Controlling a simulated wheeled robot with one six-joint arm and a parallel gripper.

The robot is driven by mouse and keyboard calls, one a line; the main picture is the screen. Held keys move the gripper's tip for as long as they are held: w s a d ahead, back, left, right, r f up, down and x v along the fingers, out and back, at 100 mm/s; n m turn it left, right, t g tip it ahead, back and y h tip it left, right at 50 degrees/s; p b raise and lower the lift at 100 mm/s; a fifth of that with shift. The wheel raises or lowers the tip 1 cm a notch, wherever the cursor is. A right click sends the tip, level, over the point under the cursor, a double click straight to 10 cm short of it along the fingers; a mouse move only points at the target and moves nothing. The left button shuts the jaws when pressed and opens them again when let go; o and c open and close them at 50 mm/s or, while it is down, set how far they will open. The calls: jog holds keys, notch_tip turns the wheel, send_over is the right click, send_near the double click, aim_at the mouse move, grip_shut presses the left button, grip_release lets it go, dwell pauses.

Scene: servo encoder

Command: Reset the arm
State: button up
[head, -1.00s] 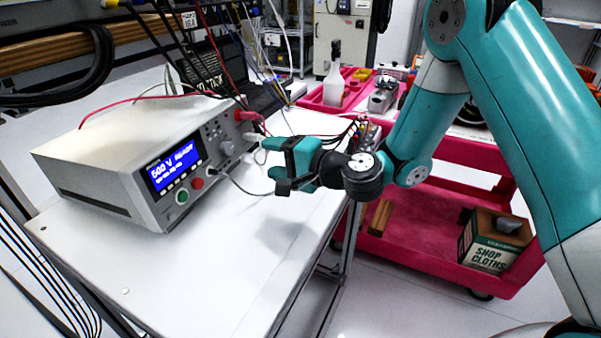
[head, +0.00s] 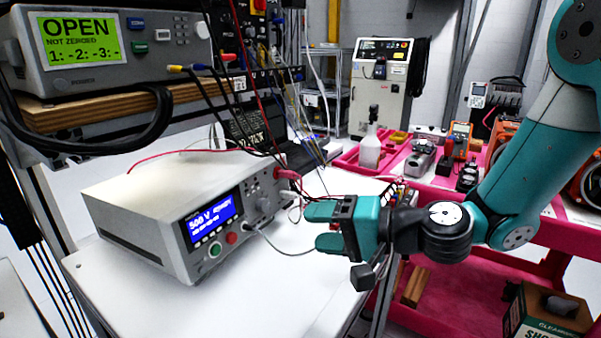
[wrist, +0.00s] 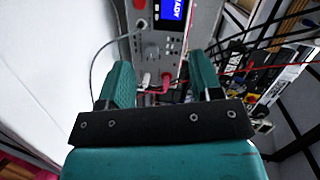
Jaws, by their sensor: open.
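My arm (head: 535,150) is teal and grey and reaches in from the right in the head view. My gripper (head: 312,226) is open and empty, above the right part of the white bench top (head: 265,300). Its fingers point left, towards the front of a white tester (head: 170,215) whose blue screen (head: 213,217) reads "500 V READY". In the wrist view my gripper (wrist: 160,85) has its fingers apart, with the tester's front panel (wrist: 150,50) and its plugged leads beyond them. The fingers look clear of the tester.
A meter (head: 110,50) reading "OPEN" stands on a wooden shelf (head: 150,105) at upper left. Thin cables hang behind the gripper. A cloth box (head: 545,315) is at lower right. The front bench top is clear.

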jog(key=s+r+n+g+h+p, duration=0.2)
jog(key=s+r+n+g, duration=0.15)
jog(key=s, duration=0.25)
jog(key=s+r+n+g+h+p, duration=0.1)
jog(key=s+r+n+g+h, duration=0.15)
jog(key=s+n, duration=0.3)
jog(key=s+d+r+n+g+h+p, duration=0.1)
jog(key=s+d+r+h+p, duration=0.1)
jog(key=s+d+h, duration=0.3)
jog(key=s+d+r, duration=0.1)
jog(key=s+d, duration=0.2)
jog(key=shift+s+r, duration=0.15)
jog(key=shift+s, duration=0.05)
